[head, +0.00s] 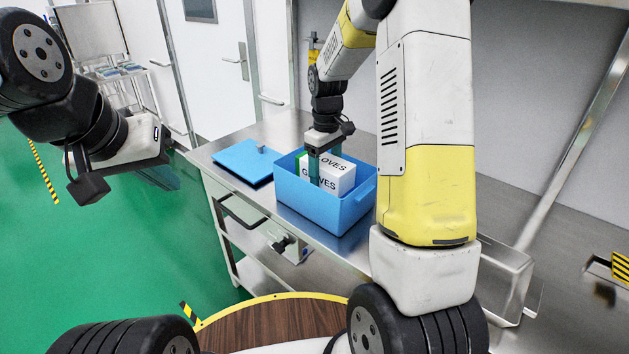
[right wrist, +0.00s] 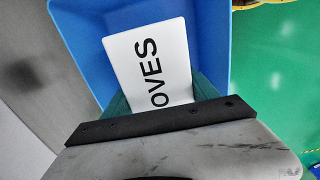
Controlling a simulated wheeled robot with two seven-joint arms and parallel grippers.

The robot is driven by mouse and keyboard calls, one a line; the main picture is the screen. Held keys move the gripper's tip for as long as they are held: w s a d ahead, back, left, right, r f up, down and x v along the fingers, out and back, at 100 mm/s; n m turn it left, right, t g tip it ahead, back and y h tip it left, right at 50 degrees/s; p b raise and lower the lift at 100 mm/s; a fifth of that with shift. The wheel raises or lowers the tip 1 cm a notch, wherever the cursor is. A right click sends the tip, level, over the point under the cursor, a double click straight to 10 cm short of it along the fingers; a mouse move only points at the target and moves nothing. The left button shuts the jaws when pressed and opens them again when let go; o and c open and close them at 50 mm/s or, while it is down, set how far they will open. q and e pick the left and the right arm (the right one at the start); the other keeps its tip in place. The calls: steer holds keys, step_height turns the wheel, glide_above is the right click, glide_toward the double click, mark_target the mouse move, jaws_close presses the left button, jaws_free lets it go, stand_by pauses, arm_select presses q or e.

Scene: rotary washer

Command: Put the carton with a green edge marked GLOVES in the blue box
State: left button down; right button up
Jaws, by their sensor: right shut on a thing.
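The white carton (head: 338,172) marked GLOVES, with a green edge on its left, is inside the open blue box (head: 340,212) on the steel table. My right gripper (head: 318,170) reaches down into the box and is shut on the carton. In the right wrist view the carton (right wrist: 150,65) lies between the green fingers, with blue box walls (right wrist: 208,45) around it. Whether the carton touches the box floor is hidden. My left gripper (head: 165,178) hangs over the green floor at the left, away from the table; its finger gap is not clear.
A blue lid (head: 243,160) with a small knob lies on the steel table (head: 285,125) left of the box. A clamp-like fitting (head: 288,246) is on the table's front side. A trolley (head: 115,75) and white doors stand behind.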

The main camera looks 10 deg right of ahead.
mark_target(325, 160)
steer(key=shift+f, duration=3.2)
steer(key=o, duration=1.7)
steer(key=shift+f, duration=0.15)
step_height(325, 160, up, 12)
steer(key=s+r+m+t+y, duration=0.1)
steer(key=s+r+m+t, duration=0.2)
steer(key=s+r, duration=0.7)
steer(key=s+a+r+m+t, duration=0.1)
steer(key=s+m, duration=0.1)
steer(key=s, duration=0.5)
steer(key=s+a+r+m+t+y, duration=0.1)
steer(key=s+r+m+t, duration=0.1)
steer(key=s, duration=0.5)
steer(key=shift+s, duration=0.15)
